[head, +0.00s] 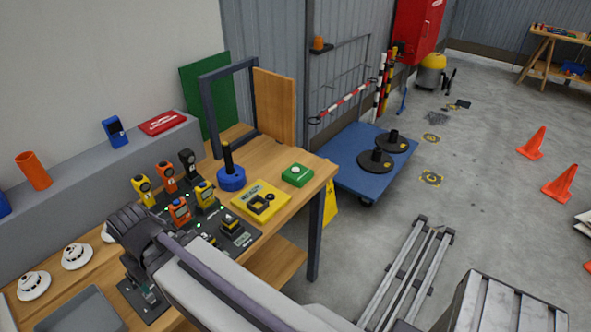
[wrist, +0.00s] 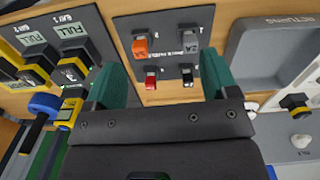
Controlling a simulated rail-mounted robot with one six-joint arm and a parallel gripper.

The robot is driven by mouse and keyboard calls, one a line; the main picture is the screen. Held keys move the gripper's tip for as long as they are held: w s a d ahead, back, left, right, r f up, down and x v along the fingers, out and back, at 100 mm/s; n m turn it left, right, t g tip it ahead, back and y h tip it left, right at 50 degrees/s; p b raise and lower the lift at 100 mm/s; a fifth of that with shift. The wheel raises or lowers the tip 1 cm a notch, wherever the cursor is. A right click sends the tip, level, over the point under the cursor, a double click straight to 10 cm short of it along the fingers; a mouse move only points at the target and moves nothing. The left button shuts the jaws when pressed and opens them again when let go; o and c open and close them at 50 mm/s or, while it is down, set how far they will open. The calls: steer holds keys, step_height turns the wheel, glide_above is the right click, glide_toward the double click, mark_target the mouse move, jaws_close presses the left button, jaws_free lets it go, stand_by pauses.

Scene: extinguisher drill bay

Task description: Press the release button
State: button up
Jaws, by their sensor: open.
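A green box with a round white button on top (head: 297,175) stands near the right end of the wooden bench; no label on it is readable. A small dark panel (wrist: 180,18) with orange, grey, red and black parts lies beyond my fingers in the wrist view. I cannot tell whether any of these parts is a release button. My gripper (wrist: 160,75) is open, with nothing between its green-padded fingers.
A charging board (wrist: 84,18) holds several yellow and orange meters. A blue base with a black post (head: 231,180) and a yellow case (head: 261,201) stand between the meters and the green box. A grey tray (wrist: 243,62) and white detectors (head: 76,256) lie at the left.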

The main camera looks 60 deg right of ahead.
jaws_close()
stand_by(0.6)
steer(key=shift+d, duration=0.1)
stand_by(0.6)
